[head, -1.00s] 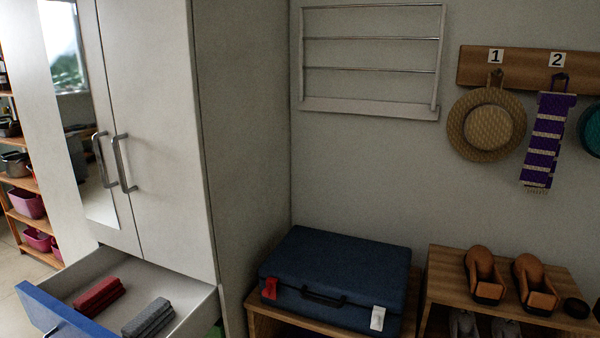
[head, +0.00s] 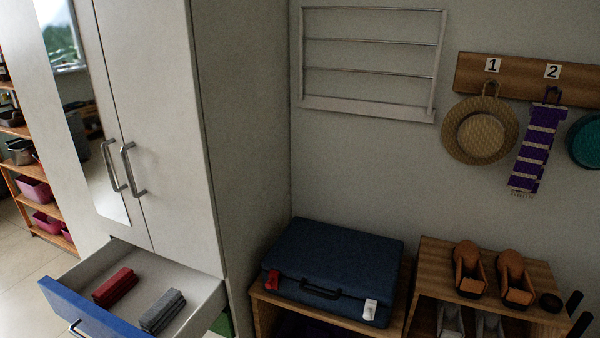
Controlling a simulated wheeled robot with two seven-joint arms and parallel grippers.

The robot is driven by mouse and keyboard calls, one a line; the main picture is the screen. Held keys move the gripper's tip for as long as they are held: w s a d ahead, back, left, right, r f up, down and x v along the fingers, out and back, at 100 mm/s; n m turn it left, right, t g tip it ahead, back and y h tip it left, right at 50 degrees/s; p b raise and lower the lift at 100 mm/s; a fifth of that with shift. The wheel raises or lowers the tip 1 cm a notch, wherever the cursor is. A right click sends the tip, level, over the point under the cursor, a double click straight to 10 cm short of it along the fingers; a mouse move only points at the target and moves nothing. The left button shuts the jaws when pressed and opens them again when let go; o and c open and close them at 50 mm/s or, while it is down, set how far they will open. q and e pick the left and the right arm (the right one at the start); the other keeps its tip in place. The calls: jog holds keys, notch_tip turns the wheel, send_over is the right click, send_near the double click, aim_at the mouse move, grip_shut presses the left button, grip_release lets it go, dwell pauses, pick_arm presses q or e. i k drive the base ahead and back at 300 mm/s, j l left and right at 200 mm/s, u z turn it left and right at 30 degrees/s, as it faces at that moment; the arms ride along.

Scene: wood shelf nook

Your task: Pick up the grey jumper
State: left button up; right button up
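The grey jumper (head: 162,311) lies folded in the open drawer at the bottom left of the head view. It lies to the right of a folded red garment (head: 115,286), with a gap between them. The drawer (head: 98,262) has a blue front with a metal handle and sits at the foot of the white wardrobe.
A blue suitcase (head: 335,268) lies on a wooden bench to the right of the wardrobe (head: 165,110). Brown shoes (head: 467,270) stand on a wooden rack. Two dark rods (head: 574,302) show at the lower right edge; I cannot tell what they are. Floor shows at the left.

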aim_at(162, 310)
jog(key=u, duration=1.4)
